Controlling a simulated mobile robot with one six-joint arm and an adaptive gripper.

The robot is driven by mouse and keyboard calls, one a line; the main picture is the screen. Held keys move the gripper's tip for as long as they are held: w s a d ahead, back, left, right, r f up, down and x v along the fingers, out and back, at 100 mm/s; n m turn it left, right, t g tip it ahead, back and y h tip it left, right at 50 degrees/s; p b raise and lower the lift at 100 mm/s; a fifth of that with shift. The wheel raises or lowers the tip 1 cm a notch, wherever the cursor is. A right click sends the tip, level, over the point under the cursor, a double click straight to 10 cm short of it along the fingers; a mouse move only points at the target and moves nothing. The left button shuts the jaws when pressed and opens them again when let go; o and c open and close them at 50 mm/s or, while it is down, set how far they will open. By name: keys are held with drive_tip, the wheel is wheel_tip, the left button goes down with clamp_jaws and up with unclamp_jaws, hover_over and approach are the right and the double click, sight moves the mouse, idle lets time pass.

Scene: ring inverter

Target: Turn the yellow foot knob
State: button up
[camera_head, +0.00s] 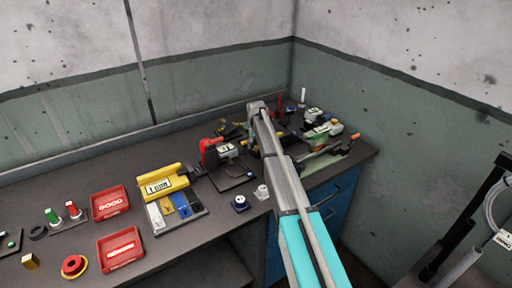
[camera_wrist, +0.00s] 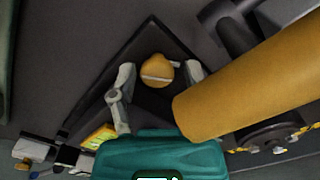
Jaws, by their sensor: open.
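The yellow foot knob (camera_wrist: 157,71) is a round orange-yellow disc with a pale bar across it, seen in the wrist view on a dark diamond-shaped base plate (camera_wrist: 118,52). My gripper (camera_wrist: 159,76) is open, with one finger to the left of the knob and one to the right. The knob appears between the fingertips; I cannot tell how far above it they are or whether they touch it. In the head view my arm reaches over the bench's back right, and I cannot make out the knob or fingers there.
A thick orange-yellow cylinder (camera_wrist: 255,75) crosses the wrist view close to the right finger. In the head view, a yellow meter (camera_head: 166,184), a red clamp-like device (camera_head: 208,146) and two red trays stand left of my arm. Walls close in the bench's back right corner.

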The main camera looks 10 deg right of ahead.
sight(257, 147)
drive_tip(key=shift+d+m, duration=0.25)
drive_tip(key=shift+m, duration=0.15)
drive_tip(key=shift+m, duration=0.5)
drive_tip(key=m, duration=0.4)
drive_tip(key=shift+a, duration=0.1)
wheel_tip(257, 147, up, 14)
drive_tip(key=p, duration=1.4)
drive_tip(key=s+f+n+b, duration=0.3)
drive_tip(key=s+n, duration=0.1)
drive_tip(key=s, duration=1.2)
drive_tip(key=s+f+n+b, duration=0.3)
drive_tip(key=s+f+b, duration=0.1)
drive_tip(key=s, duration=1.2)
drive_tip(key=shift+s+a+f+n, duration=0.2)
drive_tip(key=shift+s+a+n, duration=0.15)
drive_tip(key=shift+a+n, duration=0.05)
drive_tip(key=s+n, duration=0.2)
drive_tip(key=s, duration=0.6)
drive_tip(key=shift+s, duration=0.4)
